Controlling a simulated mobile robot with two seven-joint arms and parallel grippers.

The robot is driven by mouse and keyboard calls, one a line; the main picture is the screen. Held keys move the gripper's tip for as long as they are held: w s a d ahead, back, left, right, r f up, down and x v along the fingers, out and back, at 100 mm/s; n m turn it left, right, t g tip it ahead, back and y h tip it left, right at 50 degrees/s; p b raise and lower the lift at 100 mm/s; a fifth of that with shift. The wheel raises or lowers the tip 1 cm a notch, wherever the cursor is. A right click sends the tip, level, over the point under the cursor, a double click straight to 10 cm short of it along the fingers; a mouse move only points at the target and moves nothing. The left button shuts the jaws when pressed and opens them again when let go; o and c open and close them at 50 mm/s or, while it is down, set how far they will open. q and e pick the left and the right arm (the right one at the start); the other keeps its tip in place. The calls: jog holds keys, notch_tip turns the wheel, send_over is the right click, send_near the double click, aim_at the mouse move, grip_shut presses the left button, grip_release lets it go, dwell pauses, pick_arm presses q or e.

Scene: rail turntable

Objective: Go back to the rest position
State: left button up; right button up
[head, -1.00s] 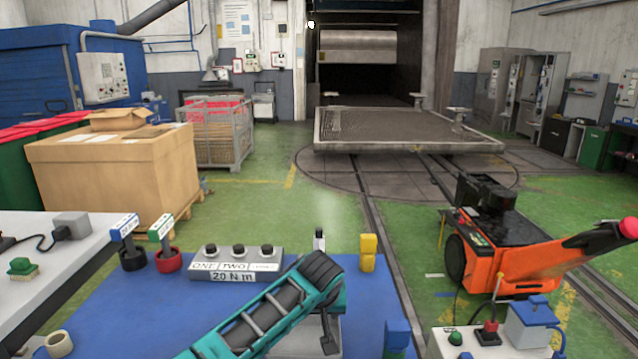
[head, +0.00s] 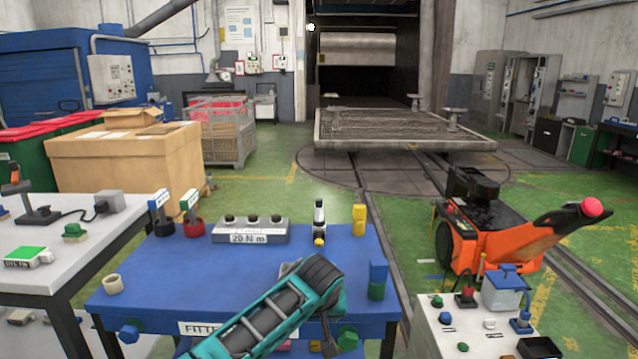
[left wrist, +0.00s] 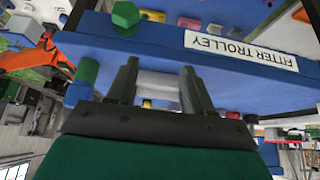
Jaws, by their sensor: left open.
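My left arm, teal and dark grey, comes in from the bottom of the head view. In that view its left gripper (head: 328,340) shows only partly, in front of the near edge of the blue fitter trolley (head: 160,262). In the left wrist view the left gripper (left wrist: 160,80) has its two dark fingers spread apart. A pale grey piece shows between and behind the fingers; I cannot tell what it is, and nothing is clearly held. The trolley's edge and "FITTER TROLLEY" label (left wrist: 240,50) are beyond the fingers. My right gripper is not in view.
A grey torque block (head: 250,231) and a yellow block (head: 359,219) stand at the trolley's back. A white bench (head: 40,272) is at left, a grey-topped cart (head: 455,335) at right. An orange tug (head: 500,245) stands beyond the cart. Green floor shows between trolley and tug.

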pick_arm(q)
jog(key=s+a+f+m+t+h, duration=0.15)
jog(key=s+f+h, duration=0.25)
jog(key=s+f, duration=0.95)
jog(key=s+a+f+t, duration=0.1)
jog(key=s+a+f, duration=0.2)
jog(key=s+a, duration=0.6)
jog(key=shift+s+a+y, duration=0.15)
jog(key=shift+a+y, duration=0.05)
jog(key=shift+y, duration=0.2)
jog(key=shift+m+t+y, duration=0.45)
jog(key=shift+t+y, duration=0.15)
jog(key=shift+t, duration=0.35)
jog(key=s+a, duration=0.2)
jog(key=s+a+r, duration=0.1)
jog(key=s+a, duration=0.3)
jog(key=s, duration=0.1)
jog(key=shift+a+r, duration=0.25)
jog(key=shift+r, duration=0.05)
jog(key=shift+c, duration=0.2)
jog(key=shift+s+a+r, duration=0.15)
jog(key=shift+a, duration=0.1)
jog(key=shift+c, duration=0.6)
jog(key=shift+a, duration=0.15)
